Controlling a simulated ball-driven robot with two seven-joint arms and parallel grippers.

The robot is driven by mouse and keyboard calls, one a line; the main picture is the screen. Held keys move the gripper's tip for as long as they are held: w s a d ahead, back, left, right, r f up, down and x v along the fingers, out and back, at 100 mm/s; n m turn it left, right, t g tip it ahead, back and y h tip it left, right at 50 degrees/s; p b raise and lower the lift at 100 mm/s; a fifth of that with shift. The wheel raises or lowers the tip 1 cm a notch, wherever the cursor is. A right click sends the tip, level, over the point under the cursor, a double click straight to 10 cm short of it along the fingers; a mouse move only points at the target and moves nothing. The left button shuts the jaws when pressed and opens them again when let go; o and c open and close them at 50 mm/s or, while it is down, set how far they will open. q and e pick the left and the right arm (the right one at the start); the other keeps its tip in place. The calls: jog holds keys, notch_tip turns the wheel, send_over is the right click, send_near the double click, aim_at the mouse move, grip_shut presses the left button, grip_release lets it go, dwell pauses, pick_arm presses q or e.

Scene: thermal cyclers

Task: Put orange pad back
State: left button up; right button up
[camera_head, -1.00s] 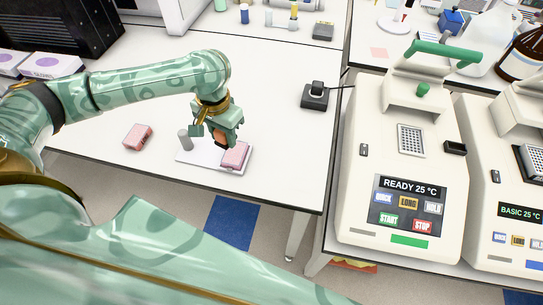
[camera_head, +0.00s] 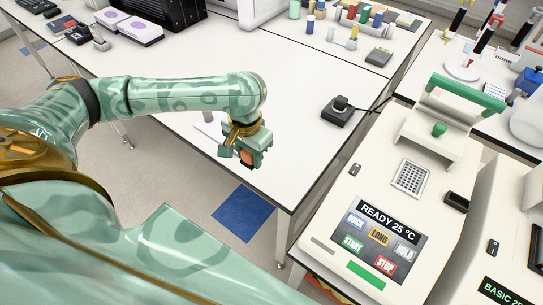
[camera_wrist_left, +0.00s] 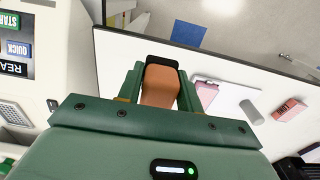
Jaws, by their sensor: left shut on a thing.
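My left gripper (camera_head: 246,153) is shut on the orange pad (camera_head: 247,159) and holds it above the white table, near its front edge. In the left wrist view the orange pad (camera_wrist_left: 160,88), with a black end, sits between the green fingers (camera_wrist_left: 160,80). A white tray (camera_wrist_left: 232,94) lies beyond it, apart from the gripper, with a pink block (camera_wrist_left: 207,92) and a grey cylinder (camera_wrist_left: 251,112). In the head view my arm hides most of the tray (camera_head: 208,127). My right gripper is out of view.
Another pink block (camera_wrist_left: 289,109) lies beside the tray. The thermal cycler reading READY (camera_head: 385,205) stands to the right, with a black device (camera_head: 341,111) and cable behind. The table (camera_head: 300,150) between gripper and cycler is clear.

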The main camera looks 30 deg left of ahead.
pick_arm(q)
jog(key=w+f+b, duration=0.2)
jog(key=w+f, duration=0.1)
jog(key=w, duration=0.2)
jog(key=b, duration=0.2)
send_over(270, 162)
jog(key=f, duration=0.4)
jog(key=shift+s+f, duration=0.25)
jog(key=shift+f, duration=0.05)
jog(key=shift+w+f+b, duration=0.2)
jog(key=shift+f+b, duration=0.05)
jog(key=shift+b, duration=0.1)
notch_tip(270, 162, down, 3)
jog(key=shift+f+b, duration=0.15)
jog(key=shift+b, duration=0.8)
jog(key=shift+w, duration=0.1)
jog(key=o, duration=0.9)
